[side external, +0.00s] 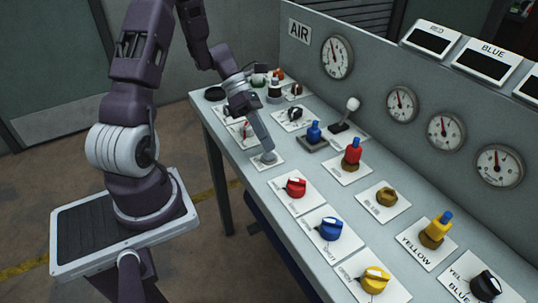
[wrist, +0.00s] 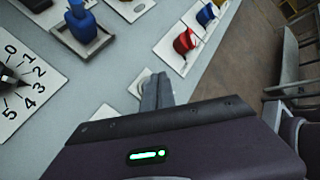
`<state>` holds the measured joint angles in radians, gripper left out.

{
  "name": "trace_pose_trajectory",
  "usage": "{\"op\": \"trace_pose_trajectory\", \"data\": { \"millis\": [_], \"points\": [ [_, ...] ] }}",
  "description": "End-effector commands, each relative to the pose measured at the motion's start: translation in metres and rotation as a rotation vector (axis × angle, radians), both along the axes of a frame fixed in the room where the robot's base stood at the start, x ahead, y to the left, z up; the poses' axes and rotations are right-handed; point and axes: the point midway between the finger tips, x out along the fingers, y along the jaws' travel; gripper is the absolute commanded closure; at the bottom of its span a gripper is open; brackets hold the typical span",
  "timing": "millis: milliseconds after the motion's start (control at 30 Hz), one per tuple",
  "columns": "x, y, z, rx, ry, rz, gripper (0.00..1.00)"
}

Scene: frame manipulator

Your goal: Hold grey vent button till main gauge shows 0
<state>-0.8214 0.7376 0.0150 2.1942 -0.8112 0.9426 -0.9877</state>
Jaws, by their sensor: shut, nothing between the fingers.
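My gripper (side external: 267,153) is shut and empty, pointing down at a small white plate (side external: 274,165) near the table's front edge. In the wrist view the closed fingers (wrist: 157,91) cover most of this plate (wrist: 138,86). A grey round part, likely the vent button, shows at the fingertips but is mostly hidden. The tips look in contact with it or just above; I cannot tell if it is pressed. The large gauge (side external: 337,57) beside the AIR sign (side external: 299,33) looks like the main gauge. Its needle points up and slightly left, and its numbers are too small to read.
Red (side external: 295,187), blue (side external: 330,228) and yellow (side external: 374,279) knobs line the front edge. A blue fitting (side external: 314,132) and a white-tipped lever (side external: 352,104) stand behind my gripper. A numbered dial (wrist: 12,78) is at left in the wrist view. Three smaller gauges are on the panel.

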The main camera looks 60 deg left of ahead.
Motion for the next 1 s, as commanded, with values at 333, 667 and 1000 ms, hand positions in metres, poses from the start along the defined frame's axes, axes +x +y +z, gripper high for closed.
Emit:
{"op": "trace_pose_trajectory", "data": {
  "millis": [333, 667, 1000],
  "points": [
    [0.0, 0.0, 0.0, 0.0, 0.0, 0.0, 1.0],
    [0.0, -0.0001, -0.0005, 0.0, 0.0, 0.0, 1.0],
    [-0.0001, -0.0002, -0.0087, -0.001, 0.0, -0.001, 1.0]
  ]
}}
